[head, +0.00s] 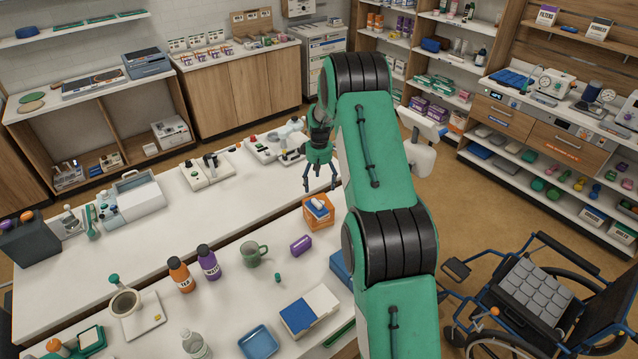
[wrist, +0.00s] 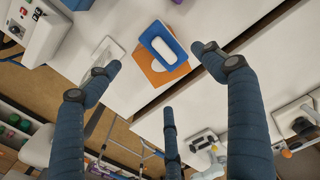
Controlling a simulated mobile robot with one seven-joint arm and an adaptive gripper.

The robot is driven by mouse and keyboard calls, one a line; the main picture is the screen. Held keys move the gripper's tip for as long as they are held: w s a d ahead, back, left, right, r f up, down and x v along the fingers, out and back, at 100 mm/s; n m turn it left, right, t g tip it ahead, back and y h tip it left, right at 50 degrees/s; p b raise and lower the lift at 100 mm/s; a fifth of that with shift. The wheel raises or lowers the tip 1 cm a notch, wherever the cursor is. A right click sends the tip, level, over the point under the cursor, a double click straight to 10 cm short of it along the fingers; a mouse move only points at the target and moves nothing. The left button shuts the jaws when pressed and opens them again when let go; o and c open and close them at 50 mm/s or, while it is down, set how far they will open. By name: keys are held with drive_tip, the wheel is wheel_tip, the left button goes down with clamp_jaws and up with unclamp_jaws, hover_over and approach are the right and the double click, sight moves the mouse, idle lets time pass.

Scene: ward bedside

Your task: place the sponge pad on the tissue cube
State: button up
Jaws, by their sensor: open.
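The tissue cube (head: 319,220) is an orange box on the white counter, below my gripper in the head view. Its orange top also shows in the wrist view (wrist: 157,76). A blue pad with a white rounded top, which looks like the sponge pad (head: 317,204), lies on the cube. In the wrist view the pad (wrist: 152,36) sits at an angle to the cube's top and covers much of it. My gripper (head: 320,186) is open and empty above them, with its fingers apart from the pad.
A purple block (head: 301,245), a green mug (head: 253,254) and a purple bottle (head: 208,262) stand left of the cube. A blue-and-white box (head: 309,310) lies nearer. Devices (head: 275,143) stand behind. A wheelchair (head: 545,295) is at right.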

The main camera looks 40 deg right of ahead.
drive_tip(key=s+a+r+t, duration=0.1)
drive_tip(key=s+a+r, duration=0.1)
drive_tip(key=a+r, duration=0.6)
drive_tip(key=s+a+r, duration=0.2)
drive_tip(key=a+r, duration=0.2)
drive_tip(key=r, duration=0.8)
drive_tip(key=s+a+r+t, duration=0.2)
drive_tip(key=s+a+r, duration=0.8)
drive_tip(key=a+r, duration=0.25)
drive_tip(key=s+a+r+t, duration=0.1)
drive_tip(key=s+a+r, duration=0.3)
drive_tip(key=s, duration=0.3)
drive_tip(key=s+a+r, duration=0.3)
drive_tip(key=s+a, duration=0.1)
drive_tip(key=s, duration=0.2)
drive_tip(key=s+a, duration=0.3)
drive_tip(key=s, duration=0.5)
drive_tip(key=s+a+t, duration=0.1)
drive_tip(key=s+a, duration=0.2)
drive_tip(key=s, duration=0.6)
drive_tip(key=shift+a+f+t, duration=0.3)
drive_tip(key=shift+a, duration=0.05)
drive_tip(key=shift+s+f, duration=0.1)
